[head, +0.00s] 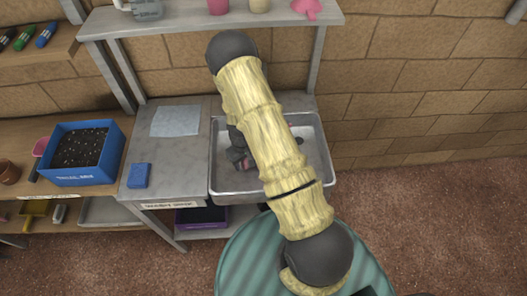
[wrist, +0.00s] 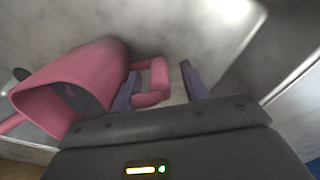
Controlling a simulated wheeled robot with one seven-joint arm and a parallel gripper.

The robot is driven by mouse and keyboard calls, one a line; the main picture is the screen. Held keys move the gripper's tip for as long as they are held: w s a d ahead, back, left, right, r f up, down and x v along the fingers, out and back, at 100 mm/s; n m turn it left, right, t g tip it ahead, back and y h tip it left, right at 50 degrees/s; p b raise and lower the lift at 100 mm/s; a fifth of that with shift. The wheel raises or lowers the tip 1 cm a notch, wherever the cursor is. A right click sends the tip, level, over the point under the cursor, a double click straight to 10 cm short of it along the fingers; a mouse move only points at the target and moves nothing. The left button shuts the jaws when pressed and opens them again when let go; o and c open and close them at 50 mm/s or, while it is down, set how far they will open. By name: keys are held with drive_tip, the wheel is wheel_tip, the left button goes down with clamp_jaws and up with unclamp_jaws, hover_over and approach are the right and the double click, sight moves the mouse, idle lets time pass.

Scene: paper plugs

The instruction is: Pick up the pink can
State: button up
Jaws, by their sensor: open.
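The pink can (wrist: 88,68) lies tilted inside a grey metal basin (head: 215,178), with its wide open mouth toward the left of the wrist view. Its looped handle (wrist: 158,78) reaches between the two fingers of my gripper (wrist: 160,84). The fingers are open, one on each side of the handle; whether either touches it I cannot tell. In the head view my arm crosses over the basin and hides most of what lies in it, the can included.
The basin walls rise close around my gripper. A blue box of soil (head: 80,180) stands left, with a blue sponge (head: 139,176) and a pale cloth (head: 175,121) on the counter between. A shelf (head: 180,22) with pots and a jug hangs above the basin.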

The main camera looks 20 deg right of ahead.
idle(0.3)
clamp_jaws()
drive_tip(key=shift+r, duration=0.55)
wheel_tip(320, 180, up, 10)
drive_tip(key=b, duration=0.2)
drive_tip(key=shift+r+b, duration=0.2)
drive_tip(key=shift+b, duration=0.1)
drive_tip(key=s+a+b, duration=0.2)
drive_tip(key=s+b, duration=0.4)
drive_tip(key=s, duration=0.2)
drive_tip(key=s+a+b, duration=0.3)
drive_tip(key=s+b, duration=0.4)
drive_tip(key=s, duration=0.2)
drive_tip(key=shift+a+r, duration=0.2)
drive_tip(key=shift+a, duration=0.1)
